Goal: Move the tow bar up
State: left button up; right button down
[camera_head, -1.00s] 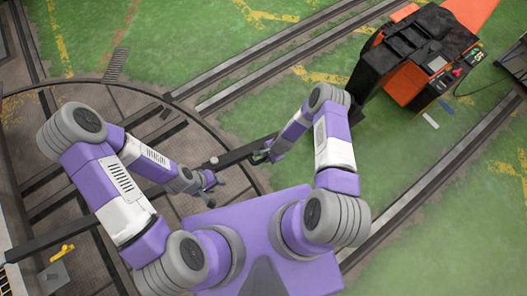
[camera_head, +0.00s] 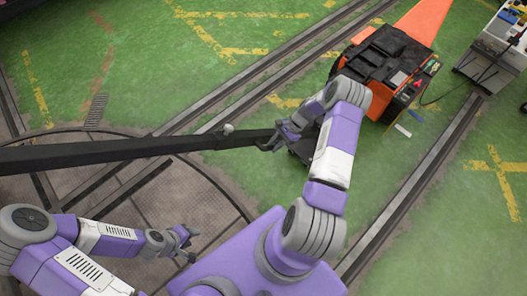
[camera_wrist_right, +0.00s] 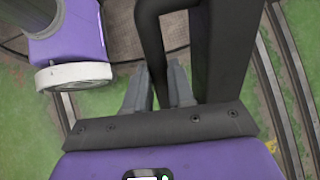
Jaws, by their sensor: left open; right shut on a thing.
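The tow bar (camera_head: 120,151) is a long black bar that crosses the left half of the head view. It runs from the left edge to my right gripper and looks raised above the turntable floor. My right gripper (camera_head: 273,140) is shut on the handle at the bar's right end. In the right wrist view, the black handle loop (camera_wrist_right: 152,45) passes between the fingers, with the thick bar (camera_wrist_right: 226,50) beside it. My left gripper (camera_head: 187,240) is open and empty, below the bar in the picture and apart from it.
The round turntable deck (camera_head: 190,195) lies under the bar and my left arm. An orange and black machine (camera_head: 385,55) stands just beyond my right arm. Rails (camera_head: 425,175) cross the green floor. A cart (camera_head: 492,45) stands at the upper right.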

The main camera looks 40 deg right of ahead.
jog(key=shift+d+r, duration=0.35)
jog(key=c, duration=1)
grip_release()
jog(key=p+v, duration=0.1)
jog(key=v, duration=0.6)
jog(key=shift+d+r, duration=0.1)
jog(key=shift+d, duration=0.15)
